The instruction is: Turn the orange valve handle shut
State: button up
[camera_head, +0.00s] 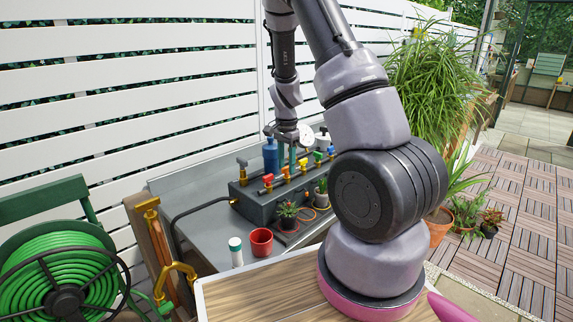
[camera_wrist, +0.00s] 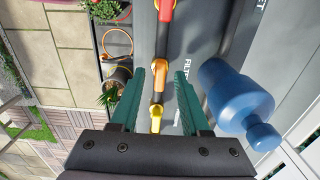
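The orange valve handle (camera_wrist: 158,66) sits on a pipe in the wrist view, between a red handle (camera_wrist: 166,10) and a yellow handle (camera_wrist: 156,118). In the head view the orange handle (camera_head: 286,171) is small, in a row of coloured handles on a dark grey box (camera_head: 262,204). My gripper (camera_wrist: 170,69) has two teal fingers, spread apart with nothing held. Its fingertips point down near the orange handle, above the row. In the head view my gripper (camera_head: 287,158) hangs over the box; whether it touches the handle I cannot tell.
A blue bottle (camera_wrist: 235,100) stands close to the right finger. A round gauge (camera_head: 305,134) is behind the gripper.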

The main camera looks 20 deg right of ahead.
aim_at(286, 167)
notch_tip(286, 167, up, 11)
dwell(0.4)
jog(key=shift+f, duration=0.15)
jog(key=s+a+r+n+t+y, duration=0.1)
jog(key=s+a+r+n+t, duration=0.1)
jog(key=s+r, duration=0.45)
jog(key=s+a+r+n+t+y, duration=0.1)
jog(key=s+a+r+n+t, duration=0.15)
jog(key=r, duration=0.65)
jog(key=s+a+r+n+t, duration=0.1)
jog(key=s+a+r+n, duration=0.1)
jog(key=s, duration=0.5)
jog(key=s+a+r+n+t, duration=0.1)
jog(key=s+r+n, duration=0.2)
jog(key=s+r, duration=0.2)
jog(key=shift+s+a+t, duration=0.35)
jog(key=shift+s+a, duration=0.05)
jog(key=shift+s, duration=0.7)
